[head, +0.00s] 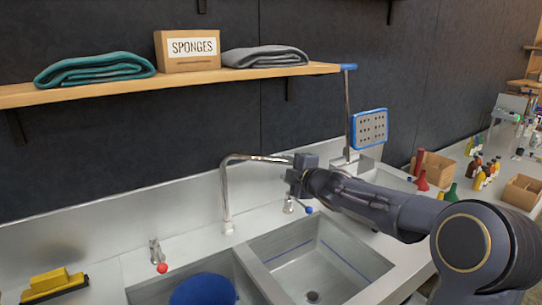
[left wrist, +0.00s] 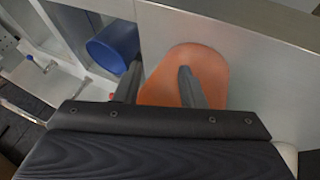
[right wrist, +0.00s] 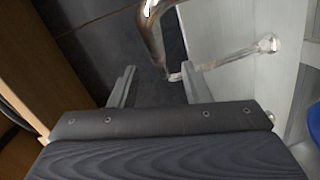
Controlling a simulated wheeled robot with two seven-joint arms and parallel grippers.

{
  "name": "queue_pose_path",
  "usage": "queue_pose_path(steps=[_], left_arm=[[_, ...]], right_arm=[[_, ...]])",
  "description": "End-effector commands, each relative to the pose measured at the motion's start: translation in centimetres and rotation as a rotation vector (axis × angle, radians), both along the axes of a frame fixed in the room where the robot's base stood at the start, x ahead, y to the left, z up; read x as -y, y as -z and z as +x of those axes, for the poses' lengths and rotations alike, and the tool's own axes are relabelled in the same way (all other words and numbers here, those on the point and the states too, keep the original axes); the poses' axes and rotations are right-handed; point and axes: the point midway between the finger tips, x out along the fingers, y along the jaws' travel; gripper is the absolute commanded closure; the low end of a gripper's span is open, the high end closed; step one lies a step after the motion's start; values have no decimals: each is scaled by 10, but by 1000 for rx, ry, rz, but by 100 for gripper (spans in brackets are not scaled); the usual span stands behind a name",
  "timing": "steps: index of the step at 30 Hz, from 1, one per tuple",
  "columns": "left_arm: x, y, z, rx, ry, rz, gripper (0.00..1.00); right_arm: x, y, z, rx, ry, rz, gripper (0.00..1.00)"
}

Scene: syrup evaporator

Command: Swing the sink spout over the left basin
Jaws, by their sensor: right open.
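The chrome sink spout (head: 229,188) rises from the sink deck and its upper arm points right, toward the right basin (head: 318,262). My right gripper (head: 298,163) is open at the far end of the spout. In the right wrist view, the spout (right wrist: 154,38) passes close to the right-hand fingertip of the gripper (right wrist: 158,72); whether it lies between the fingers I cannot tell. The left basin (head: 150,290) holds a blue bucket (head: 203,290). My left gripper (left wrist: 156,70) is open and empty above an orange board (left wrist: 210,72); it is outside the head view.
A red-knobbed tap (head: 160,266) and a blue-knobbed tap (head: 308,210) flank the spout. A yellow-and-black brush (head: 53,284) lies at left. A shelf (head: 200,79) overhangs the back, and a blue-framed panel (head: 370,128) stands behind my right arm. Bottles crowd the right counter.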

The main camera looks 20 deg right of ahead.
Motion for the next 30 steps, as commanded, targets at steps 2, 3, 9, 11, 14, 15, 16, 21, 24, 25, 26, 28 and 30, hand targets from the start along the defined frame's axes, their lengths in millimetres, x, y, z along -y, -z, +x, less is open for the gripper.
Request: queue_pose_path(steps=[2, 3, 9, 11, 14, 15, 16, 21, 24, 25, 26, 28, 30], left_arm=[[0, -3, 0, 0, 0, 0, 64], [0, -3, 0, 0, 0, 0, 64], [0, -7, 0, 0, 0, 0, 64], [0, -10, 0, 0, 0, 0, 64], [0, -14, 0, 0, 0, 0, 64], [0, -16, 0, 0, 0, 0, 64], [0, -18, 0, 0, 0, 0, 64], [0, -21, 0, 0, 0, 0, 64], [0, -22, 0, 0, 0, 0, 64], [0, -22, 0, 0, 0, 0, 64], [0, -21, 0, 0, 0, 0, 64], [0, -21, 0, 0, 0, 0, 64], [0, -21, 0, 0, 0, 0, 64]], right_arm=[[-1, 1, 12, 22, -39, -52, 57], [-2, 0, 15, 28, -50, -68, 57], [-6, 4, 38, 33, -61, -77, 57], [-7, 4, 48, 33, -61, -76, 57], [-9, 6, 65, 32, -60, -75, 57], [-9, 8, 70, 31, -59, -75, 57], [-9, 7, 74, 32, -59, -75, 57], [-10, 10, 89, 33, -57, -75, 57], [-11, 11, 91, 33, -57, -75, 57], [-11, 11, 92, 33, -57, -75, 57], [-11, 12, 92, 33, -57, -75, 57], [-11, 12, 91, 33, -57, -75, 57], [-11, 12, 91, 33, -56, -75, 57]])
